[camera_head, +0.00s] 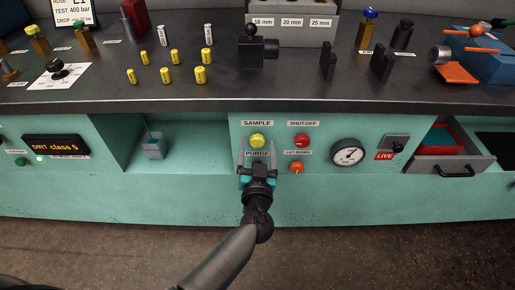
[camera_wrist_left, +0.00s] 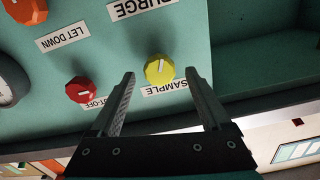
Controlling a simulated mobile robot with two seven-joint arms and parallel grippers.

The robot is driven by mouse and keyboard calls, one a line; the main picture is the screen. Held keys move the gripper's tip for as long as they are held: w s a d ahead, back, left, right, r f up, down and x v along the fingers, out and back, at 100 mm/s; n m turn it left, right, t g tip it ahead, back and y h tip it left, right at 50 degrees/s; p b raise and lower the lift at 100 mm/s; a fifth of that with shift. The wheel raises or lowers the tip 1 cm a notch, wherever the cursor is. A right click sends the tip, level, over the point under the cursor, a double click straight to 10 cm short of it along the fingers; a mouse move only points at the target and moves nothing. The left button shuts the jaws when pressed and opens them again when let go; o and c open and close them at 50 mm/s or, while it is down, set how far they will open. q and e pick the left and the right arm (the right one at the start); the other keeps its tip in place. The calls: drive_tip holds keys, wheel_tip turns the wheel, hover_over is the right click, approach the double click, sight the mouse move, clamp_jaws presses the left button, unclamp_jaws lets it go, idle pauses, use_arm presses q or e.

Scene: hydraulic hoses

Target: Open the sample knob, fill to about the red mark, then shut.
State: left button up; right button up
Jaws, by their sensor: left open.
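The yellow sample knob (camera_head: 257,140) is on the teal front panel, under the SAMPLE label (camera_head: 257,123). In the left wrist view the knob (camera_wrist_left: 159,70) has a white pointer line, and the picture is upside down. My left gripper (camera_head: 257,172) is open in front of the panel, just below the knob in the head view. In the wrist view its two fingers stand on either side of the knob; I cannot tell whether they touch it. A small clear bottle (camera_head: 153,150) with a reddish line stands in the recess left of the panel. My right gripper is not in view.
A red shut-off knob (camera_head: 302,140) and an orange let-down knob (camera_head: 297,167) sit close to the right. A gauge (camera_head: 347,153) and an open drawer (camera_head: 456,165) are further right. The bench top (camera_head: 300,92) with several fittings overhangs the panel.

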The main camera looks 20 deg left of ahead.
use_arm(q)
drive_tip(key=shift+w, duration=0.25)
clamp_jaws()
idle(0.7)
